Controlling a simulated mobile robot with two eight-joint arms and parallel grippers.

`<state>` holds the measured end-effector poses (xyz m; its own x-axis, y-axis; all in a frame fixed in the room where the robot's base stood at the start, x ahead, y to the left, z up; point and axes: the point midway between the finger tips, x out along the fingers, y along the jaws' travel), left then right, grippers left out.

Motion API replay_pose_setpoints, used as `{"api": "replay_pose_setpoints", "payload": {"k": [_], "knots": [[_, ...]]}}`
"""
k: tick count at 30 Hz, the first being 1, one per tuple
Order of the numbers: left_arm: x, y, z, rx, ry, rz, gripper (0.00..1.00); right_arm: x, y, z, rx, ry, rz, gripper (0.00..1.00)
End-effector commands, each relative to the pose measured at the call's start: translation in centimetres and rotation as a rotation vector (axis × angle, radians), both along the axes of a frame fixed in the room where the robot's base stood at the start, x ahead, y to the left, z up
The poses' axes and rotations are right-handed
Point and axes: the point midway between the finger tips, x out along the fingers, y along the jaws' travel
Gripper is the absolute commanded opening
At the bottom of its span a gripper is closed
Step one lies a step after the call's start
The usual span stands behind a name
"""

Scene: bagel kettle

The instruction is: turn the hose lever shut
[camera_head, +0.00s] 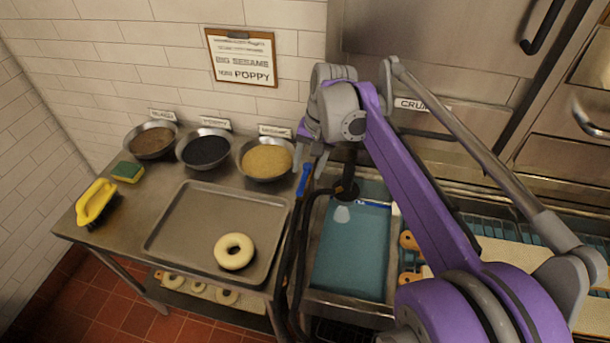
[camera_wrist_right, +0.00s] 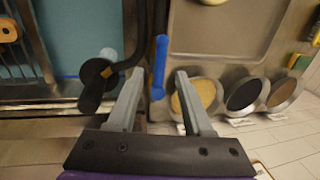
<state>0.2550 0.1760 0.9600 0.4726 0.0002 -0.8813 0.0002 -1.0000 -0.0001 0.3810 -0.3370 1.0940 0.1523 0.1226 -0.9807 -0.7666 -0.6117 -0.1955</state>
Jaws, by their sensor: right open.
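The blue hose lever (camera_head: 304,179) stands roughly upright near the black hose (camera_head: 291,250), between the metal table and the blue water basin. It also shows in the right wrist view (camera_wrist_right: 160,62), pointing along the gap between my fingers. My right gripper (camera_head: 314,158) is above and beside the lever. In its wrist view the right gripper (camera_wrist_right: 158,85) is open and empty, with the lever's lower end appearing between the two fingers. I cannot tell whether they touch it. A black nozzle (camera_head: 347,185) hangs over the basin, with a pale patch below it. My left gripper is out of view.
A tray (camera_head: 180,212) with a pale bagel (camera_head: 234,251) lies on the table (camera_head: 100,232). Bowls of topping (camera_head: 266,160) stand along the wall. The water basin (camera_head: 350,260) is right of the hose.

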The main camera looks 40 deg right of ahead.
Motion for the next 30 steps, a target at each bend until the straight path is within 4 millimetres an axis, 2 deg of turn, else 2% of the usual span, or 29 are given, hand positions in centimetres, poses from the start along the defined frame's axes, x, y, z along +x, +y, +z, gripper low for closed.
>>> {"api": "replay_pose_setpoints", "payload": {"k": [3, 6, 17, 18, 26, 30], "knots": [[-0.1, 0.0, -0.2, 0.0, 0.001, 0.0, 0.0, 0.3, 0.2, -1.9, 0.0, 0.0, 0.001, 0.51], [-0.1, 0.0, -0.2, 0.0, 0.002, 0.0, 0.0, 0.4, 0.3, -2.8, 0.0, 0.0, 0.001, 0.51], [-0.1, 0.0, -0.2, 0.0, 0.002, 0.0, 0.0, 0.5, 0.4, -3.4, -0.001, -0.001, 0.001, 0.51], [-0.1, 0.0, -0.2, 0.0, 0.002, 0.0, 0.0, 0.5, 0.4, -3.4, -0.001, -0.001, 0.001, 0.49], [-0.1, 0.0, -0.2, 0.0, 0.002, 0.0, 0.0, 0.5, 0.4, -3.4, -0.001, -0.001, 0.001, 0.02], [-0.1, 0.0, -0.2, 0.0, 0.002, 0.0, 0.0, 0.5, 0.4, -3.4, -0.001, -0.001, 0.001, 0.0]]}}
